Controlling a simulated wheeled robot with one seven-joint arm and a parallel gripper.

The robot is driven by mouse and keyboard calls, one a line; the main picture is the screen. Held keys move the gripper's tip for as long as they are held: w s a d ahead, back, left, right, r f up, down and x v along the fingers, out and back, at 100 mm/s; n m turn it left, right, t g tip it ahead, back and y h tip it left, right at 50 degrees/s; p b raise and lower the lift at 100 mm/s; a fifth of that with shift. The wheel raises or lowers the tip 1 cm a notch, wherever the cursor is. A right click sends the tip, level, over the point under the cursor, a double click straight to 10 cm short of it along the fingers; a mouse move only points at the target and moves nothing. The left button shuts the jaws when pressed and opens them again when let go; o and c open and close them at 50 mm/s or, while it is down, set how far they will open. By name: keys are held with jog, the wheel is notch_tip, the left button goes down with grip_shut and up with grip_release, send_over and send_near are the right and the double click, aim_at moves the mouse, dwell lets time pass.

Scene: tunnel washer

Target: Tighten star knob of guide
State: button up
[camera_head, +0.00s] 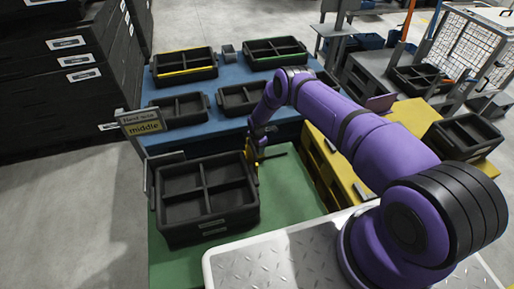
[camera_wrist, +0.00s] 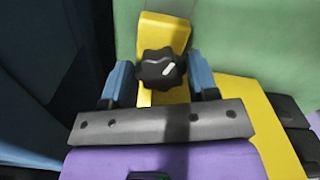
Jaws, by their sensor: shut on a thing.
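The star knob (camera_wrist: 162,68) is black and lobed with a white mark on its face. It sits on the yellow guide (camera_wrist: 165,30) in the wrist view. The two blue-grey fingers of my gripper (camera_wrist: 161,82) stand on either side of the knob and are shut on it. In the head view my gripper (camera_head: 256,143) reaches down to the small yellow guide (camera_head: 256,165) just right of a large black crate. The knob is too small and covered to make out there.
The black divided crate (camera_head: 207,230) stands on the green table (camera_head: 290,190), close to the left of my gripper. A "middle" sign (camera_head: 143,127) is behind it. Several smaller black bins sit on the blue table (camera_head: 225,70). A yellow bench (camera_head: 330,140) is to the right.

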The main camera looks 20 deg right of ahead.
jog(key=m, duration=0.4)
jog(key=shift+s+m, duration=0.1)
jog(key=shift+m, duration=2)
jog(key=shift+s, duration=0.1)
jog(key=o, duration=0.9)
jog(key=shift+o, duration=0.2)
notch_tip(320, 180, up, 11)
